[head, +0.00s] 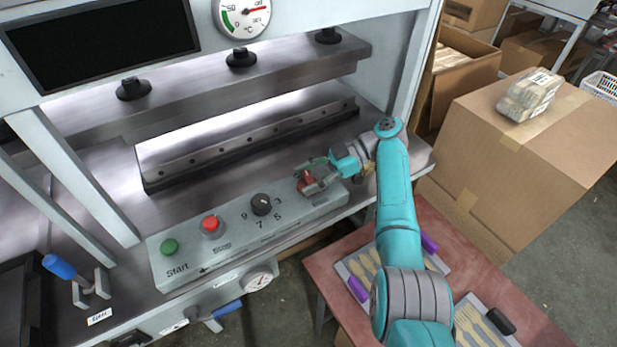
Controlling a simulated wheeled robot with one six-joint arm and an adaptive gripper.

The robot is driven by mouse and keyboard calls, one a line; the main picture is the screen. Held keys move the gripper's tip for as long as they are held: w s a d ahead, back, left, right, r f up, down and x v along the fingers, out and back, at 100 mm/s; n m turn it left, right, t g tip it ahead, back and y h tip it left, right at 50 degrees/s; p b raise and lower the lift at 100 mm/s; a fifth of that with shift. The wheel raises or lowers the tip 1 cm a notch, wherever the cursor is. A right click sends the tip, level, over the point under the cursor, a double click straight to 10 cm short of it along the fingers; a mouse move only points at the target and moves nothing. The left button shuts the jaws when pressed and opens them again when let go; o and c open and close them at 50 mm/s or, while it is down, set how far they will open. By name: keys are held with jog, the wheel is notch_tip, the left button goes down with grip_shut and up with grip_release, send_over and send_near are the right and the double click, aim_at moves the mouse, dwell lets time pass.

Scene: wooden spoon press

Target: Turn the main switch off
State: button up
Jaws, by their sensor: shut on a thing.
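The main switch (303,183) is a small red part at the right end of the grey control panel (190,259) on the front of the press. My gripper (308,184) is at this switch and shut on it. The fingers cover much of the switch, so its exact angle and any label by it are hidden. My teal arm reaches to it from the lower right.
Left along the panel are a black dial (261,204), a red button (210,224) and a green button (169,246). A blue-handled lever (60,267) stands at the far left.

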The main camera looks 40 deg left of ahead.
jog(key=shift+f+n+g+h, duration=0.15)
jog(key=shift+n+g+h, duration=0.35)
jog(key=shift+n+h, duration=0.35)
dwell(0.6)
jog(key=o, duration=1.2)
jog(key=shift+m+t+y, duration=0.6)
jog(key=shift+m+y, duration=0.25)
jog(key=shift+m, duration=0.1)
